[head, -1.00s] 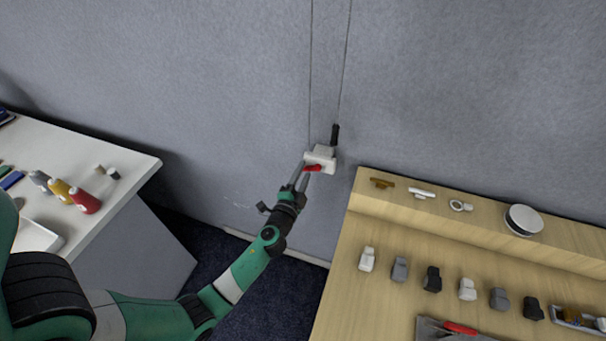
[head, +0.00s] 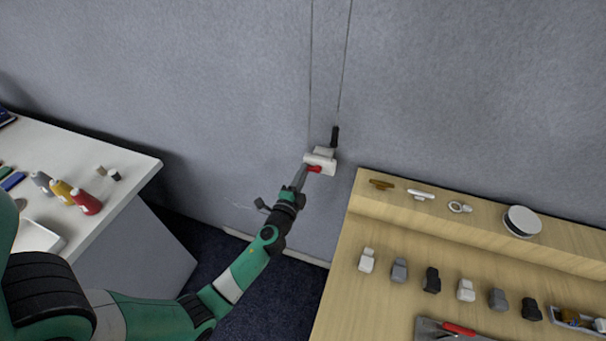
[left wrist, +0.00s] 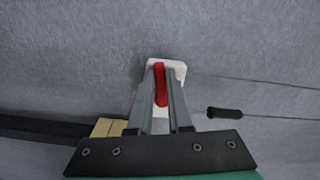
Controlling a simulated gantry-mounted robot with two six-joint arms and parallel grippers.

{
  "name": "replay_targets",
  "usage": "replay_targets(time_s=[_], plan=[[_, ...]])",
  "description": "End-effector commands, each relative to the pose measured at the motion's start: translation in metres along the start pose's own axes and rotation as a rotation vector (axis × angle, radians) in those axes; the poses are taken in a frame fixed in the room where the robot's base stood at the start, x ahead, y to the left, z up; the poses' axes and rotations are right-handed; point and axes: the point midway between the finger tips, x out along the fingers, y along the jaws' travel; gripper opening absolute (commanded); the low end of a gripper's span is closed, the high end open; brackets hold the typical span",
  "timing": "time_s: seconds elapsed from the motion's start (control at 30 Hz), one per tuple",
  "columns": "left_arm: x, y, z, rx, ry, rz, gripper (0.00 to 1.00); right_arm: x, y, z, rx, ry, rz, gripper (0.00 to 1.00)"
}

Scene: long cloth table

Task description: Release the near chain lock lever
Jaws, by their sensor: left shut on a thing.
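The chain lock is a white housing (head: 322,158) on the grey wall, with a red lever (head: 314,169) on its front. Two thin chains run up from it, and a black weight or handle (head: 335,136) hangs on the right one. My left gripper (head: 306,172) reaches up to the housing and is shut on the red lever. In the left wrist view the red lever (left wrist: 160,84) lies between the two grey fingers, with the white housing (left wrist: 180,72) behind it. The fingers hide part of the housing. My right gripper is not in view.
A wooden bench (head: 345,275) stands to the right, with several small blocks and a round white-topped tin (head: 522,221). The wall around the lock is clear.

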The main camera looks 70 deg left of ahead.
Motion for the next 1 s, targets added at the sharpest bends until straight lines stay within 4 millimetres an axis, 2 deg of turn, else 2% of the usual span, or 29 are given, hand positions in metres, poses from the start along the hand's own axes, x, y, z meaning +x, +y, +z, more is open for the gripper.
replay_targets(time_s=[0.33,0.37,0.5,0.83,1.0], plan=[[0.0,-0.003,0.0,0.051,0.001,-0.001,0.0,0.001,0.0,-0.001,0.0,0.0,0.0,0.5],[0.0,-0.003,0.0,0.052,0.001,-0.001,0.23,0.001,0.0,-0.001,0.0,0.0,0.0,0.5],[0.0,-0.002,0.0,0.051,0.001,-0.001,0.47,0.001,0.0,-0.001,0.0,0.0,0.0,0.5],[-0.002,-0.002,0.0,0.049,0.001,0.0,0.47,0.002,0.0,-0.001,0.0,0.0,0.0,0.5],[-0.026,-0.001,-0.001,0.05,0.003,0.002,0.47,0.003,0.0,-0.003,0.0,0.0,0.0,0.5]])
